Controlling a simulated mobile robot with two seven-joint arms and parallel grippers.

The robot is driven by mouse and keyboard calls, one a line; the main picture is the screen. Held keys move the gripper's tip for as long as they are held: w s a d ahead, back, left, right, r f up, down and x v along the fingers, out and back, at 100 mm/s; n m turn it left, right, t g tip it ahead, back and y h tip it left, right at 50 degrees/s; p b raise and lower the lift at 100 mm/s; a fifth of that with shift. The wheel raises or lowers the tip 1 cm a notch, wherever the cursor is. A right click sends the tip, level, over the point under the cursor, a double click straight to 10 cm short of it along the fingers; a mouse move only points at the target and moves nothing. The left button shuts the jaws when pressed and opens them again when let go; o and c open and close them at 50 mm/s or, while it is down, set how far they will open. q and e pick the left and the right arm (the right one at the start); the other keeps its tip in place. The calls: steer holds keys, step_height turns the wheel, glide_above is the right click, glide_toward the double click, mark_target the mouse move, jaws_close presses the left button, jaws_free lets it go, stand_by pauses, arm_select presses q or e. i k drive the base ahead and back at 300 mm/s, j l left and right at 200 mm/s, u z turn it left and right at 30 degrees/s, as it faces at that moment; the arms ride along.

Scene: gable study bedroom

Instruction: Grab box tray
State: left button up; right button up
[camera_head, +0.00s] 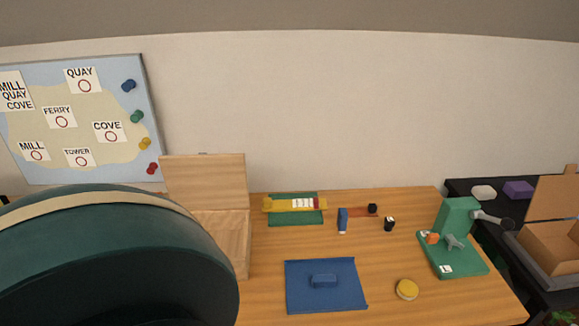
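An open brown cardboard box (548,240) stands at the right edge, its flap raised behind it. A dark grey tray-like rim (528,268) runs along the box's front left side; the right part of both is cut off by the picture edge. A light wooden box (242,245) with its lid (204,182) raised stands on the left of the desk, partly hidden by a large dark teal rounded object. Neither of my grippers is in view.
The teal object (110,255) fills the lower left. The wooden desk (390,260) holds a blue mat (300,298), a yellow round item (407,289), a green stand (455,262) and small pieces. A dark surface (462,188) at right holds a purple block (518,189).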

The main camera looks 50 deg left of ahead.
mark_target(331, 284)
steer(key=j+u, duration=0.1)
steer(key=u, duration=0.3)
steer(key=i+u, duration=0.15)
steer(key=u, duration=0.7)
steer(key=i, duration=0.1)
